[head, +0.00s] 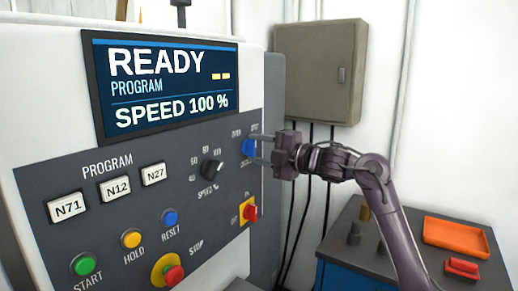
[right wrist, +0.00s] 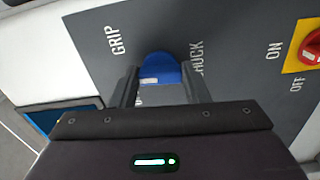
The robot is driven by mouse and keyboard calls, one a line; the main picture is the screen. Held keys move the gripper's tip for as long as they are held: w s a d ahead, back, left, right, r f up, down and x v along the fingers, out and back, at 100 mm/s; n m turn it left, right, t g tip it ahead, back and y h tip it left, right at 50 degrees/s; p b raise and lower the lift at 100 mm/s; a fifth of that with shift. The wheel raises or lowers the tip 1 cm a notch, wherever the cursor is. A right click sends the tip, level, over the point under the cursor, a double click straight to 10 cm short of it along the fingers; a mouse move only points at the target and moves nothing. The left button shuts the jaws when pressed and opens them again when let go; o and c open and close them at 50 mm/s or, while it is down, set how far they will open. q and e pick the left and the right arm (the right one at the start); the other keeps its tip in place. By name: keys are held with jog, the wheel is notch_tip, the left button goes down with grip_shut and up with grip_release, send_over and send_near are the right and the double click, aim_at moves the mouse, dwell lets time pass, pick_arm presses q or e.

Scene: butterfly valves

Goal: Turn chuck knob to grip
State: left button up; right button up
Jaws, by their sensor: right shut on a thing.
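The blue chuck knob (head: 249,148) is on the right edge of the machine's dark grey panel. In the right wrist view the same blue knob (right wrist: 160,67) sits between my two fingers, with a small pale mark on its face. The GRIP label (right wrist: 118,40) is up and left of it there, and the CHUCK label (right wrist: 196,58) is just to its right. Another label by the knob is mostly hidden by my fingers. My right gripper (head: 259,150) is shut on the knob, reaching it from the right. My left gripper is not in view.
The black speed knob (head: 212,168) and red-and-yellow on/off switch (head: 249,212) are close by. A screen (head: 165,85) reads READY, SPEED 100 %. A grey wall box (head: 318,70) hangs behind. An orange tray (head: 455,236) lies on a bench at right.

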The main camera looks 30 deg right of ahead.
jog(key=m+p, duration=0.1)
jog(key=m, duration=0.3)
jog(key=shift+f+m, duration=0.15)
jog(key=shift+m, duration=0.25)
dwell(0.4)
jog(key=o, duration=1)
jog(key=shift+m, duration=0.3)
jog(key=b+v, duration=0.3)
jog(key=v, duration=0.4)
jog(key=shift+s+d+b, duration=0.15)
jog(key=shift+s+b, duration=0.2)
jog(key=shift+b, duration=0.05)
